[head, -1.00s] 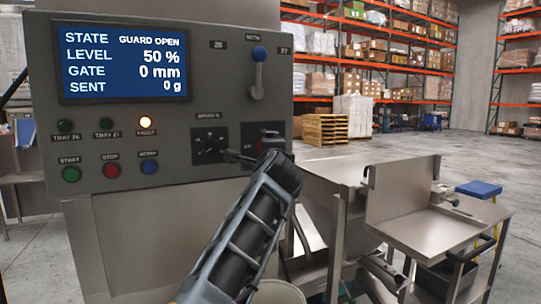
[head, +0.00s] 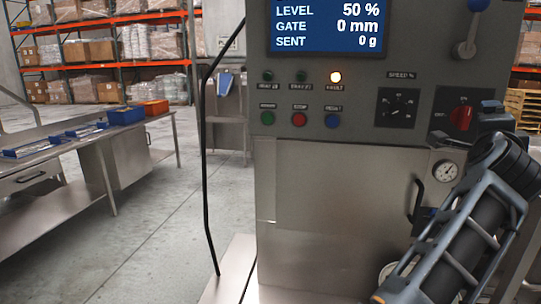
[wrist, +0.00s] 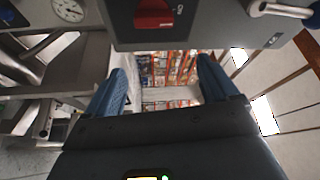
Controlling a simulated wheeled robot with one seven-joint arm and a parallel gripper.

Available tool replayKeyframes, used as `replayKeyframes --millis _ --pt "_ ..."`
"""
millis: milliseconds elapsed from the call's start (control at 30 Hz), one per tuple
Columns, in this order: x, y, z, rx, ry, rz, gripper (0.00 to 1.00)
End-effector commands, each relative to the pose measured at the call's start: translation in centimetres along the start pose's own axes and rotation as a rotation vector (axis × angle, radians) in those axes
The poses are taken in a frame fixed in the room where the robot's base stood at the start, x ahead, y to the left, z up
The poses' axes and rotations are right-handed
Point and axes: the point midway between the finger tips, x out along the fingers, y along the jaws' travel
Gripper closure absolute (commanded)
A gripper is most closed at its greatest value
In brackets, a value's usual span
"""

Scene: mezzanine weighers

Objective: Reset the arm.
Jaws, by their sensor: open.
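My arm reaches up at the right of the head view, with my gripper (head: 491,107) at its top, beside the grey control panel (head: 330,75). The gripper's fingers are hard to make out there. In the wrist view, the two blue fingers of my gripper (wrist: 163,78) stand wide apart with nothing between them. The red rotary switch (wrist: 153,13) is beyond them at the top of that view. It also shows in the head view (head: 461,118), just left of my gripper.
The screen (head: 327,25) reads level 50 %, gate 0 mm, sent 0 g; the amber lamp (head: 335,77) is lit. A gauge (head: 446,171) and a black door handle (head: 416,200) are close to my arm. A steel bench (head: 60,150) with blue trays stands left, with clear floor between.

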Motion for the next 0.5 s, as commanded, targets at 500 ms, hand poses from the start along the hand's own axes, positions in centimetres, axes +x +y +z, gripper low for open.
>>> replayKeyframes --millis 500 --pt "-6.6 4.2 -2.7 -0.693 0.012 -0.280 0.13"
